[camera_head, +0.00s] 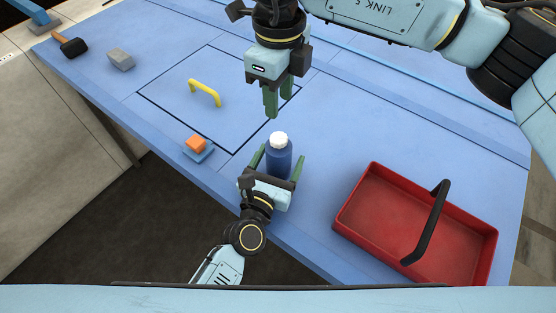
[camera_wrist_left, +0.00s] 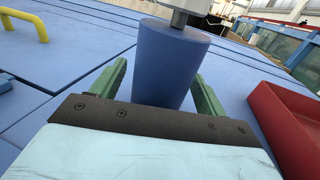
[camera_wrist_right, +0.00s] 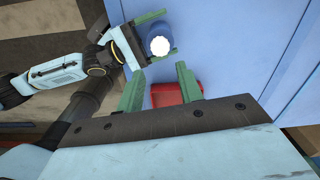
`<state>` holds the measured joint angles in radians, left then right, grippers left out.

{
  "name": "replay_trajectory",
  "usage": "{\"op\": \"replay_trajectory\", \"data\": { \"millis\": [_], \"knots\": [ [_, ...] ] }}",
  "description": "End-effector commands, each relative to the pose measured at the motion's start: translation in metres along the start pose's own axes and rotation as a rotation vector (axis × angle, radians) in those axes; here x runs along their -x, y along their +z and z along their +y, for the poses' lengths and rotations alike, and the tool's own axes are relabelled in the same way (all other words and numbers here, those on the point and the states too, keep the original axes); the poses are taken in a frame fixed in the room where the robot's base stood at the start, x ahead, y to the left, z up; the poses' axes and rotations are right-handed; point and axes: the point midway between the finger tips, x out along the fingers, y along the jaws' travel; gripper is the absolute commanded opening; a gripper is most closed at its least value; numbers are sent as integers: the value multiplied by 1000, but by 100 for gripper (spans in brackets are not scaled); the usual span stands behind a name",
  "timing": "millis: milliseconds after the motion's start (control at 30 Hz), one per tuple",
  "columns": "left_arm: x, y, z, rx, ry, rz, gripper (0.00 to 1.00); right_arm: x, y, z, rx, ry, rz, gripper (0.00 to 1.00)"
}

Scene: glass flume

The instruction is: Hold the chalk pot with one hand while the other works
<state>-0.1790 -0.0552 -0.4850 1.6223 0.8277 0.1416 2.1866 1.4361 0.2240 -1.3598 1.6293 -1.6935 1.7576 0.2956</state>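The chalk pot (camera_head: 279,163) is a dark blue bottle with a white lid (camera_head: 279,139), standing upright on the blue surface near its front edge. My left gripper (camera_head: 281,153) is open around it, one finger on each side. In the left wrist view the pot (camera_wrist_left: 168,65) stands between the fingers, with gaps beside it; its lid is mostly cut off by the top edge. My right gripper (camera_head: 280,106) is open and empty, pointing down above and behind the pot. In the right wrist view the white lid (camera_wrist_right: 159,46) lies beyond the parted right fingertips (camera_wrist_right: 160,71).
A red tray (camera_head: 357,215) with a black handle stands to the right. A yellow handle (camera_head: 206,90) sits on a square outlined panel. An orange block (camera_head: 196,144) on a blue base is at the front edge. A grey block (camera_head: 121,60) and a black-headed mallet (camera_head: 73,47) lie far left.

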Motion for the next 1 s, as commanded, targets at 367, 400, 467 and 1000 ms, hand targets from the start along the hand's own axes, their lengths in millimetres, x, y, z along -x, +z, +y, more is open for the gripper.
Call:
{"op": "replay_trajectory", "data": {
  "millis": [367, 400, 467, 1000],
  "knots": [
    [0, 0, 0, 0, 0, 0, 24, 0, 0, 0, 0, 0, 0, 36],
    [0, 0, 0, 0, 0, 0, 24, 0, 0, 0, -1, 0, 0, 42],
    [0, 0, 0, 0, 0, 0, 24, -2, 0, 0, -7, -1, 1, 45],
    [0, 0, 0, 0, 0, 0, 24, -57, -1, 0, -144, 1, 2, 45]
  ]
}}
